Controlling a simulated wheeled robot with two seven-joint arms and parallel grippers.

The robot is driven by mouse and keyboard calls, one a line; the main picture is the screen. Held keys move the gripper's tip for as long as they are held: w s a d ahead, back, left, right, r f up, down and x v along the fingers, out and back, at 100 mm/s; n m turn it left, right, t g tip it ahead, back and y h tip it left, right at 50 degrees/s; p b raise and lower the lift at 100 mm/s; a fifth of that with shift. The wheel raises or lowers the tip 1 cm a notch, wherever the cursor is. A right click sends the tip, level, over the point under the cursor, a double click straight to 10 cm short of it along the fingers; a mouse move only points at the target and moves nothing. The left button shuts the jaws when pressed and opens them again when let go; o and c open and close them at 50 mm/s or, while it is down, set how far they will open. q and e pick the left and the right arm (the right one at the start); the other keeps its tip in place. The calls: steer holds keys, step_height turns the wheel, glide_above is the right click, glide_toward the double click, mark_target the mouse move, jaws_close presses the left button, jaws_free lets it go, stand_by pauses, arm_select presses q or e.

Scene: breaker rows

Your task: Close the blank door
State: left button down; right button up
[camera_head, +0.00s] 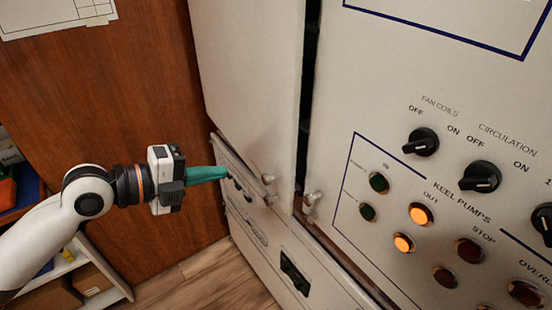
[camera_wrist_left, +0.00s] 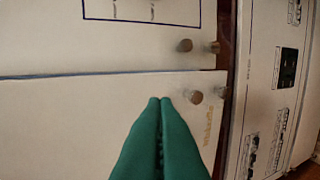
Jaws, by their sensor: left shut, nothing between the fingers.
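The blank door (camera_head: 248,80) is the plain white left door of the cabinet in the head view. A dark gap runs along its right edge, so it looks slightly ajar; how far is hard to tell. Its small round knobs (camera_head: 269,180) sit at its lower right corner. My left gripper (camera_head: 226,172) has green fingers, shut and empty, near the door's lower edge. Whether they touch it is unclear. My right gripper is out of view.
The right door (camera_head: 340,100) carries switches, lamps and blue lines. A lower white panel (camera_head: 270,245) with dark fittings lies beneath. A brown wooden wall (camera_head: 100,90) and shelves (camera_head: 85,275) stand at the left. Some wooden floor (camera_head: 205,285) is bare.

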mark_target(287, 150)
arm_select(q)
steer(key=p+x, duration=0.2)
steer(key=x, duration=0.2)
steer(key=r+p+x, duration=0.1)
steer(key=p+x, duration=0.1)
steer(key=x, duration=0.2)
steer(key=p+x, duration=0.2)
steer(key=x, duration=0.3)
steer(key=shift+w+d+r, duration=0.1)
steer(key=shift+d+r, duration=0.05)
steer(key=shift+d, duration=0.15)
steer(key=shift+w+d, duration=0.1)
steer(key=shift+w, duration=0.05)
steer(key=w+d+b, duration=0.2)
steer(key=d, duration=0.1)
steer(key=shift+d, duration=0.25)
steer(key=shift+w+d, duration=0.15)
steer(key=shift+r, duration=0.3)
